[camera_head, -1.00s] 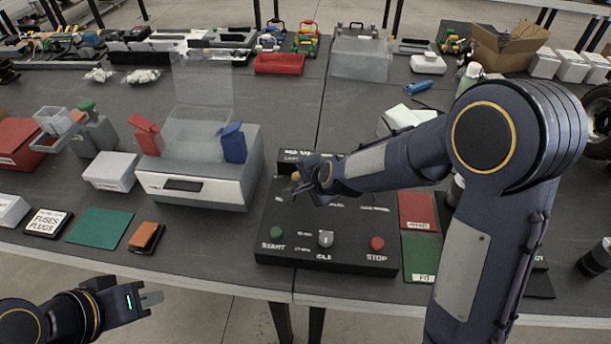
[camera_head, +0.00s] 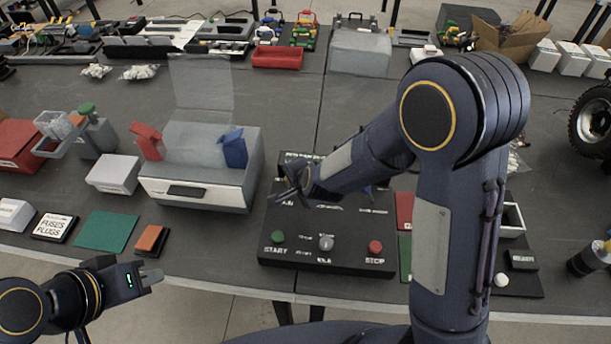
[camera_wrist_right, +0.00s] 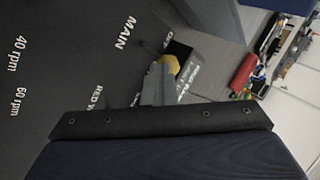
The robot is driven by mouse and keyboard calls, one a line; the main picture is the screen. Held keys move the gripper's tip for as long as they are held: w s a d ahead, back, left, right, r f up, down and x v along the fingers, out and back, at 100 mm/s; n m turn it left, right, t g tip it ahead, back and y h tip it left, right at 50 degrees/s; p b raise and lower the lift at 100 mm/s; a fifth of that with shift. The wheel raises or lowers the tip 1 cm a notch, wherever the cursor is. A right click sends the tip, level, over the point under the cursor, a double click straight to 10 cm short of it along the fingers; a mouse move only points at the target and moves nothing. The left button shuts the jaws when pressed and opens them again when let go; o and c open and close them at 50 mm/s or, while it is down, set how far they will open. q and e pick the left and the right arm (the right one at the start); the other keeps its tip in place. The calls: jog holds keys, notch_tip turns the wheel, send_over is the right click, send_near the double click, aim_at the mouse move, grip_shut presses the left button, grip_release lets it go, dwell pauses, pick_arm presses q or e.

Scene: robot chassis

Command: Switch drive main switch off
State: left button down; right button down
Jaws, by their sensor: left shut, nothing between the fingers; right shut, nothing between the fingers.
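The black control panel (camera_head: 345,258) lies on the table and has a green START button (camera_head: 278,237), a grey knob (camera_head: 326,242) above the word IDLE and a red STOP button (camera_head: 375,247). My right gripper (camera_head: 279,194) is shut over the panel's upper left corner. In the right wrist view its fingertips (camera_wrist_right: 158,75) are beside a yellow hexagonal part (camera_wrist_right: 171,63) near the MAIN label (camera_wrist_right: 122,34). I cannot tell whether they touch it. The switch lever's position is unclear. My left gripper (camera_head: 150,277) is shut and empty, before the table's front edge.
A grey box (camera_head: 205,185) with red and blue holders stands left of the panel. A green card (camera_head: 105,231) and an orange-topped block (camera_head: 151,240) lie at the front left. My right arm covers part of the items right of the panel.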

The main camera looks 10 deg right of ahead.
jog(key=shift+w+a+r+p, duration=0.2)
jog(key=shift+a+p, duration=0.05)
jog(key=shift+a, duration=0.35)
jog(key=shift+w+a+r+p, duration=0.15)
jog(key=shift+a+p, duration=0.05)
jog(key=shift+a, duration=0.4)
jog(key=shift+w+a+f, duration=0.1)
jog(key=shift+a, duration=0.05)
jog(key=shift+r+p, duration=0.75)
jog(key=shift+r, duration=0.05)
